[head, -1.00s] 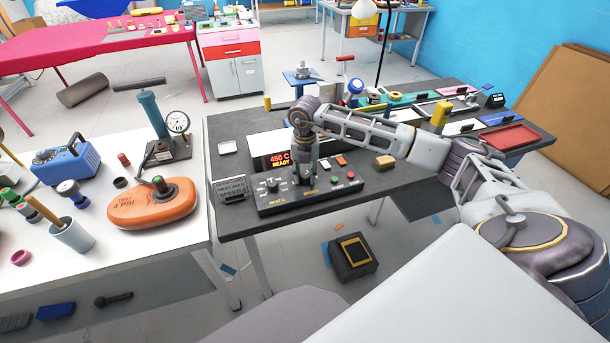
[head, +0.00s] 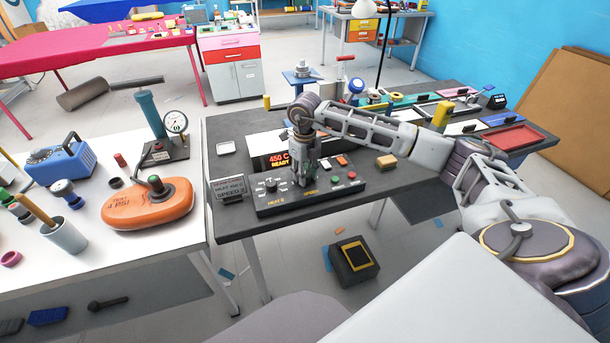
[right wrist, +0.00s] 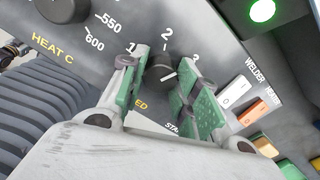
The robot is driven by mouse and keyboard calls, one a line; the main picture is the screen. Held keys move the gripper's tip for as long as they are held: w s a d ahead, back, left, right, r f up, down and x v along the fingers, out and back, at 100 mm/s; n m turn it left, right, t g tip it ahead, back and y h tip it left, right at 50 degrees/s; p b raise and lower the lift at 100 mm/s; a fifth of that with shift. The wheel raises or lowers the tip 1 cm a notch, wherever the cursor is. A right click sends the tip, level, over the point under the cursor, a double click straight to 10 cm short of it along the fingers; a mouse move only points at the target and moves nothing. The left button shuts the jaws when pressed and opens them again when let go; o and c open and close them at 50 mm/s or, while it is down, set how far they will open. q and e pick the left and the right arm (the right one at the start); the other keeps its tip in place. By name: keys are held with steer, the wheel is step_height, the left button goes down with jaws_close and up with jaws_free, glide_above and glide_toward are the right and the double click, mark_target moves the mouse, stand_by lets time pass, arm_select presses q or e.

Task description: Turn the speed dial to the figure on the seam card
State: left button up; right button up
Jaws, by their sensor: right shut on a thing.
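The black speed dial (right wrist: 160,73) stands on the sloped panel of the control box (head: 330,193). Figures 1, 2 and 3 are printed around it, and a white mark on it shows towards the 3 side. My right gripper (right wrist: 157,66) points down at the panel, with its green-padded fingers on either side of the dial, shut on it; in the head view the gripper (head: 304,182) hides the dial. The grey seam card (head: 229,189) stands left of the box; it has heat and speed lines, but its speed figure is too small to read surely. My left gripper is out of view.
The heat knob (right wrist: 62,8) is left of the speed dial. Rocker switches (right wrist: 235,92) and a lit green lamp (right wrist: 262,10) are to its right. A display (head: 279,160) reading 450 C READY stands behind. A yellow block (head: 386,162) lies right of the box.

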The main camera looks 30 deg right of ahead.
steer(key=shift+n+b, duration=0.35)
steer(key=shift+n, duration=0.85)
steer(key=n+b, duration=0.1)
steer(key=n, duration=0.5)
steer(key=shift+b, duration=0.4)
steer(key=shift+n, duration=0.8)
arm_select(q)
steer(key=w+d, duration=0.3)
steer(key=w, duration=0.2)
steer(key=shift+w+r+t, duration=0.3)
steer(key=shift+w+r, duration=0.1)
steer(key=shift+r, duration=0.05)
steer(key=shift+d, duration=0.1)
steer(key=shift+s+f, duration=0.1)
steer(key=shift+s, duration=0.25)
arm_select(e)
steer(key=shift+r, duration=0.1)
